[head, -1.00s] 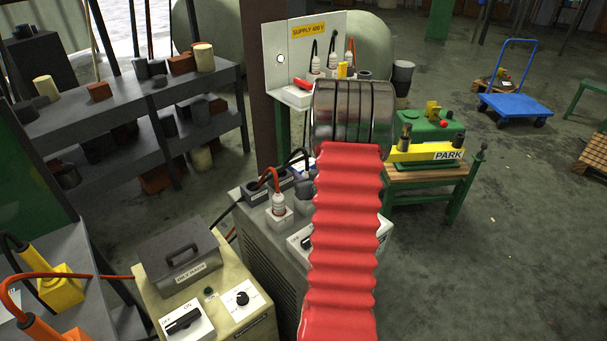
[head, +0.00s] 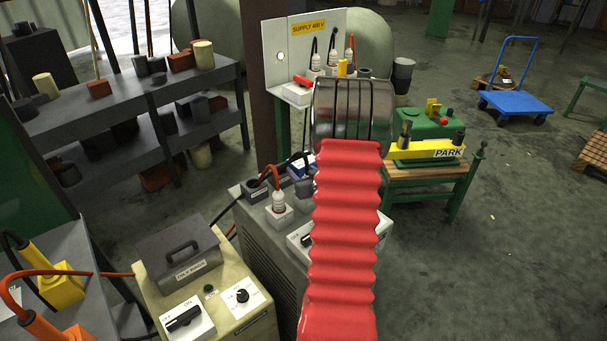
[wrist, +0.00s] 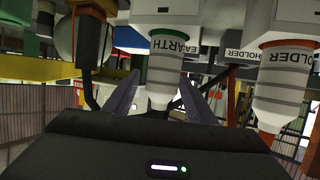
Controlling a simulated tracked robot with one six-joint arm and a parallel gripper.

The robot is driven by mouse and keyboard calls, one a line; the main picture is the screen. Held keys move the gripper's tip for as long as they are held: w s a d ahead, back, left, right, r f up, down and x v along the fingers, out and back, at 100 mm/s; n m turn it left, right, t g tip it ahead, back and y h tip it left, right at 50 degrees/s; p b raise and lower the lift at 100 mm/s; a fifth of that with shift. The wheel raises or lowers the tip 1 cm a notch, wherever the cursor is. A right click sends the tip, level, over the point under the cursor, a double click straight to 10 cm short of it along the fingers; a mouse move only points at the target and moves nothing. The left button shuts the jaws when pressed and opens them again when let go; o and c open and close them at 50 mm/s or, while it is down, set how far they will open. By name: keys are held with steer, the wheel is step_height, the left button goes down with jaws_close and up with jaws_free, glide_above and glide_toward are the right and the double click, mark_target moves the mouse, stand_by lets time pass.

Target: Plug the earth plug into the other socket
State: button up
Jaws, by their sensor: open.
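The earth plug (wrist: 165,68) is a white ribbed plug with a green ring under a label reading EARTH, in the middle of the wrist view. Its narrow grey end points down the picture between my gripper's fingers (wrist: 160,100). The dark fingers stand apart on either side of it, and I cannot tell whether either touches it. In the head view my gripper is hidden behind my own arm. The supply panel (head: 279,55) there carries several plugs and sockets. The grey machine (head: 252,232) has sockets on its top, one with a white orange-cabled plug (head: 279,203).
A yellow PARK bar (head: 430,152) stands on a bench at right. Dark shelves (head: 110,100) stand left.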

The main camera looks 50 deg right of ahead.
steer(key=v, duration=1.3)
steer(key=shift+s+a, duration=0.15)
steer(key=shift+s, duration=0.2)
steer(key=shift+r, duration=0.1)
stand_by(0.5)
steer(key=w+a+r+n+g+y, duration=0.15)
steer(key=w+a+r, duration=0.3)
steer(key=a, duration=0.55)
steer(key=w+a+r+n+g+y, duration=0.1)
steer(key=w+a+r+g, duration=0.15)
steer(key=a+r, duration=0.5)
steer(key=s+a+r+n+y, duration=0.1)
steer(key=s+a, duration=0.3)
steer(key=a, duration=0.5)
steer(key=s+a+r+n+g+y, duration=0.1)
steer(key=s+a, duration=0.3)
steer(key=a, duration=0.5)
steer(key=s+a+r+n+g+y, duration=0.1)
steer(key=s+a+n+y, duration=0.1)
steer(key=a, duration=0.6)
steer(key=s+y, duration=0.1)
steer(key=s, duration=0.1)
steer(key=shift+s+a+r, duration=0.35)
steer(key=shift+s+a, duration=0.05)
steer(key=shift+c, duration=0.6)
